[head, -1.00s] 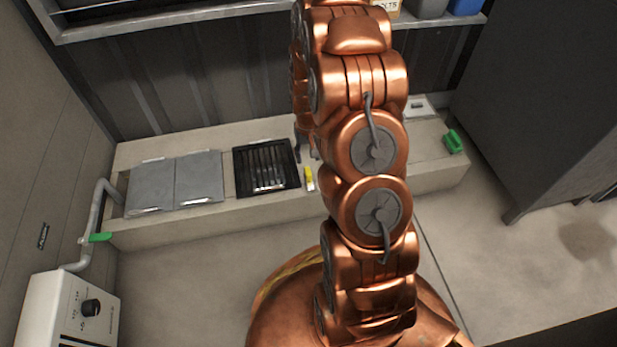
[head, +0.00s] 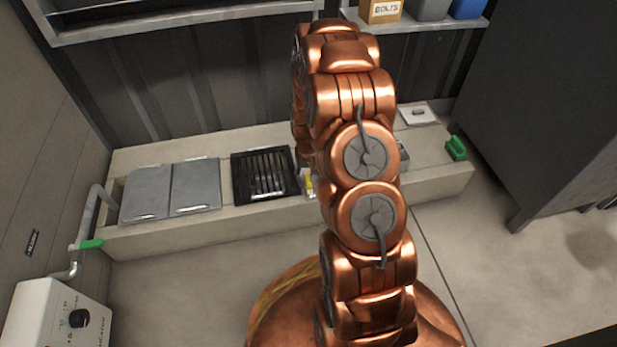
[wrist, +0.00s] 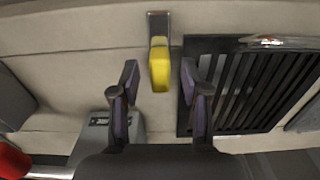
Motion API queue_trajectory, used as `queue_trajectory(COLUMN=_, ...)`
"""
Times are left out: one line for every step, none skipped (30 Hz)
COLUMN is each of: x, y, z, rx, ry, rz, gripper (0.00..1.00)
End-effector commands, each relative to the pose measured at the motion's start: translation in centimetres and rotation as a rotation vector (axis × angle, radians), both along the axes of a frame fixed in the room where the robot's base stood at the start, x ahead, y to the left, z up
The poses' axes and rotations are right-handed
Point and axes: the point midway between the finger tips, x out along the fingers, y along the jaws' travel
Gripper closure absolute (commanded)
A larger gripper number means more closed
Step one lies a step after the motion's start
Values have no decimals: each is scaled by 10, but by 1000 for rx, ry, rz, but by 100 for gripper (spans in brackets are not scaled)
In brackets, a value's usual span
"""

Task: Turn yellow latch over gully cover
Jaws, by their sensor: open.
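The yellow latch (head: 309,183) sits on the concrete ledge beside the black slatted gully cover (head: 236,180), partly hidden by my arm in the head view. In the wrist view the latch (wrist: 160,70) is a yellow block on a grey metal strip, close to the edge of the gully cover (wrist: 187,95). My gripper (wrist: 159,73) is open, with one dark fingertip on each side of the latch's yellow end. A gap shows between the latch and each finger. How far the fingertips reach down cannot be told. My arm hides the gripper in the head view.
Two grey lids (head: 195,186) lie on the ledge to the left. A green handle (head: 456,147) and a small white plate (head: 418,114) are at its right end. A pipe with a green lever (head: 91,244) is at the left wall. A dark cabinet (head: 545,120) stands right.

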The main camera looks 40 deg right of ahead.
Motion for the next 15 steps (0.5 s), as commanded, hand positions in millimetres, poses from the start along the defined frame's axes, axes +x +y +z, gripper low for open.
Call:
queue_trajectory(x=0, y=0, z=0, rx=0, ry=0, rz=0, gripper=54)
queue_trajectory(x=0, y=0, z=0, rx=0, ry=0, rz=0, gripper=56)
queue_trajectory(x=0, y=0, z=0, rx=0, ry=0, rz=0, gripper=60)
queue_trajectory(x=0, y=0, z=0, rx=0, ry=0, rz=0, gripper=64)
queue_trajectory(x=0, y=0, z=0, rx=0, ry=0, rz=0, gripper=67)
queue_trajectory(x=0, y=0, z=0, rx=0, ry=0, rz=0, gripper=71)
queue_trajectory(x=0, y=0, z=0, rx=0, ry=0, rz=0, gripper=74)
queue_trajectory(x=0, y=0, z=0, rx=0, ry=0, rz=0, gripper=77)
queue_trajectory(x=0, y=0, z=0, rx=0, ry=0, rz=0, gripper=81)
queue_trajectory(x=0, y=0, z=0, rx=0, ry=0, rz=0, gripper=84)
queue_trajectory(x=0, y=0, z=0, rx=0, ry=0, rz=0, gripper=88)
queue_trajectory(x=0, y=0, z=0, rx=0, ry=0, rz=0, gripper=92)
queue_trajectory(x=0, y=0, z=0, rx=0, ry=0, rz=0, gripper=95)
queue_trajectory(x=0, y=0, z=0, rx=0, ry=0, rz=0, gripper=98)
queue_trajectory(x=0, y=0, z=0, rx=0, ry=0, rz=0, gripper=100)
